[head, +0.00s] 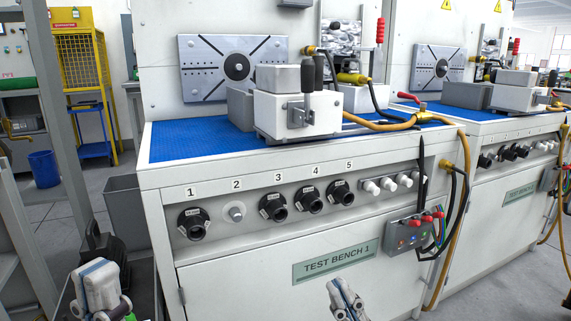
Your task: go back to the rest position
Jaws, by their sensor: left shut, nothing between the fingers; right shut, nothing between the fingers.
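My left gripper (98,270) is at the lower left of the head view, in front of the bench's left end. It is shut and empty. My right gripper (335,285) is at the bottom edge, right of the middle, in front of the white cabinet of Test Bench 1 (240,285). It is shut and empty, and its arm runs out of the frame below. Both grippers look apart from the bench.
The bench front has black knobs (273,207), a bare stub (236,213) at 2, and white knobs (388,183). A grey control box (408,240) juts out at right. A fixture (298,112) stands on the blue mat (185,139). A grey bin (125,212) stands left.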

